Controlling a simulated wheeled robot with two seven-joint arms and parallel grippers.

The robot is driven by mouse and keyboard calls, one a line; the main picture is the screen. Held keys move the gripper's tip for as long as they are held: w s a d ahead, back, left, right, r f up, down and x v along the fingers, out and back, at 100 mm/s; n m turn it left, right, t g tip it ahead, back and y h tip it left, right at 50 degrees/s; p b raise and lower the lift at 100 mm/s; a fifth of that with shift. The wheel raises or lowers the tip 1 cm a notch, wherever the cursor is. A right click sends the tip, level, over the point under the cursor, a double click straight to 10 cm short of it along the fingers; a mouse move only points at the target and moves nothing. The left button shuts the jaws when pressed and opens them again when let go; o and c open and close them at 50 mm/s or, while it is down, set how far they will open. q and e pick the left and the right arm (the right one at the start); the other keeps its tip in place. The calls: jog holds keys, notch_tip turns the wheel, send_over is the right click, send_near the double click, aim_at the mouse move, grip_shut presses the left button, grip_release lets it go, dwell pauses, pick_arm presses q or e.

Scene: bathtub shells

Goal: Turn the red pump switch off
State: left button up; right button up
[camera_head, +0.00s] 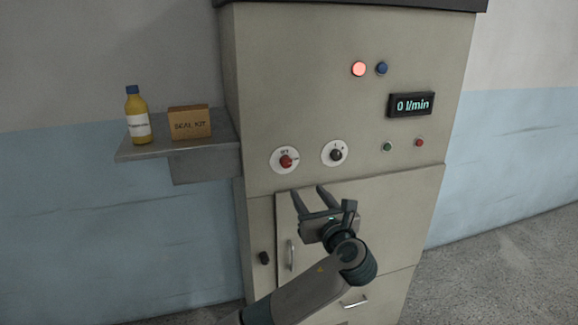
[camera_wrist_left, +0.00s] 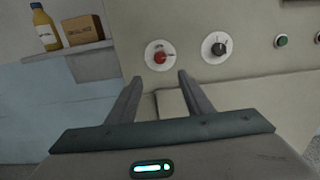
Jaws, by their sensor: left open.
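The red pump switch (camera_head: 286,161) is a red knob on a round white plate on the cabinet front, left of a similar black knob (camera_head: 335,155). In the left wrist view the red switch (camera_wrist_left: 160,57) appears just beyond and between my fingertips. My left gripper (camera_head: 309,190) is open and empty, below the two knobs and apart from the red switch. The lettering on the switch plate is too small to read surely. My right gripper is not in view.
The cabinet (camera_head: 340,100) carries a lit red lamp (camera_head: 358,69), a blue button (camera_head: 382,68), a display (camera_head: 410,104) reading 0 l/min, and green and red buttons. A shelf (camera_head: 160,152) at left holds a yellow bottle (camera_head: 137,115) and a seal kit box (camera_head: 190,123).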

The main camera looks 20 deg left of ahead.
aim_at(287, 163)
pick_arm(q)
jog(key=p+x, duration=0.4)
jog(key=x, duration=1.2)
jog(key=shift+a+p, duration=0.1)
jog(key=shift+p, duration=0.25)
jog(key=shift+w+a, duration=0.35)
jog(key=shift+w, duration=0.2)
jog(key=c, duration=1.1)
